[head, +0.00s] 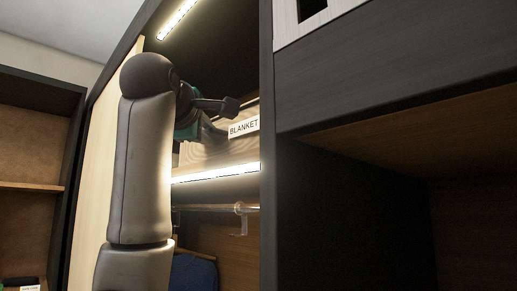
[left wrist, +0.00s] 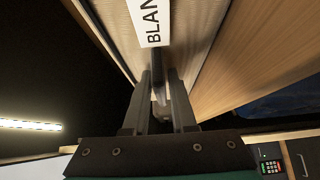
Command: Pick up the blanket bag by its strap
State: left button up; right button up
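The blanket bag (head: 205,153) is pale with a wavy, wood-like grain and sits on the lit upper shelf of the wardrobe. Its white label (head: 244,127) reads BLANKET. In the left wrist view the bag (left wrist: 118,22) is close ahead, with part of its label (left wrist: 151,22) showing. My left gripper (head: 232,106) is at the front of the bag, by the label. In the left wrist view its fingers (left wrist: 160,84) are close together, with the grey strap (left wrist: 160,94) between them. They appear shut on it, though the contact is partly hidden. My right gripper is not in view.
A lit shelf edge (head: 216,173) runs below the bag, with a hanging rail (head: 215,209) and dark blue cloth (head: 193,272) under it. A dark cabinet panel (head: 268,145) stands close on the right. A light strip (head: 177,19) is above.

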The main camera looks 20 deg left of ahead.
pick_arm(q)
grip_shut()
dwell(0.8)
jog(key=shift+s+r, duration=0.1)
jog(key=shift+r, duration=0.05)
